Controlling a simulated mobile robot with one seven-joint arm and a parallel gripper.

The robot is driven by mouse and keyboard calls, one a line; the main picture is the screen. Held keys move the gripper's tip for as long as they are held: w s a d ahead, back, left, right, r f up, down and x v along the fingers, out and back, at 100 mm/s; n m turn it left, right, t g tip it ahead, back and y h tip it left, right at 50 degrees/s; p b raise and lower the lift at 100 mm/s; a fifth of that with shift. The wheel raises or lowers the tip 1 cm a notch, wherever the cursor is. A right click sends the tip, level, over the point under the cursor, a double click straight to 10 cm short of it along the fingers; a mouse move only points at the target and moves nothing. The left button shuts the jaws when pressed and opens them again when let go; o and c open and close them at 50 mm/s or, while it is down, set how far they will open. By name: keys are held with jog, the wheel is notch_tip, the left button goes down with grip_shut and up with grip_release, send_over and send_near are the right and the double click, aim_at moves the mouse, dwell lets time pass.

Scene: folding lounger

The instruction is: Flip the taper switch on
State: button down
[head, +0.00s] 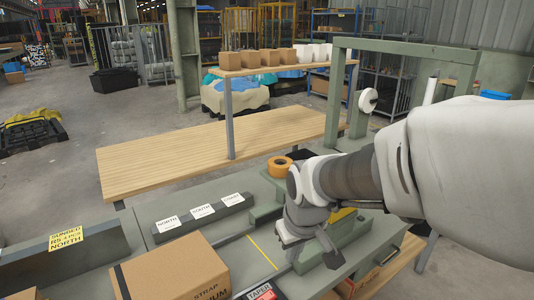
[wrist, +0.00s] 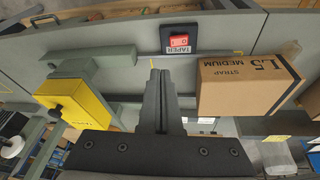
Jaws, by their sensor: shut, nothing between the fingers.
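The taper switch is a small dark box with a red rocker and a white TAPER label. It shows in the wrist view (wrist: 180,39) at the top centre, and in the head view (head: 262,292) it is cut by the bottom edge. My gripper (wrist: 160,76) is shut and empty. Its dark fingers point up the wrist picture, with the tips just below and left of the switch and apart from it in the picture. In the head view my gripper (head: 331,259) hangs over the bench, right of the switch. I cannot tell the rocker's position.
A cardboard STRAP MEDIUM box (wrist: 247,84) stands right of my fingers in the wrist view; it is left of the switch in the head view (head: 172,271). A yellow block (wrist: 73,103) on a green bracket is at the wrist view's left. An orange tape roll (head: 280,166) lies farther back.

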aim_at(271, 289)
jog(key=w+a+f+n+b, duration=0.1)
jog(key=w+a+f+n, duration=0.1)
jog(key=a+f, duration=0.1)
jog(key=shift+w+a+f+y, duration=0.3)
jog(key=shift+w+f, duration=0.05)
jog(key=shift+f, duration=0.25)
jog(key=b+x, duration=0.1)
jog(key=x, duration=0.3)
jog(key=b+x, duration=0.1)
jog(key=x, duration=0.3)
jog(key=s+b+x, duration=0.1)
jog(key=b+x, duration=0.1)
jog(key=x, duration=0.3)
jog(key=shift+d+f, duration=0.15)
jog(key=shift+d, duration=0.2)
jog(key=shift+d+f, duration=0.1)
jog(key=shift+f, duration=0.35)
jog(key=shift+p, duration=0.3)
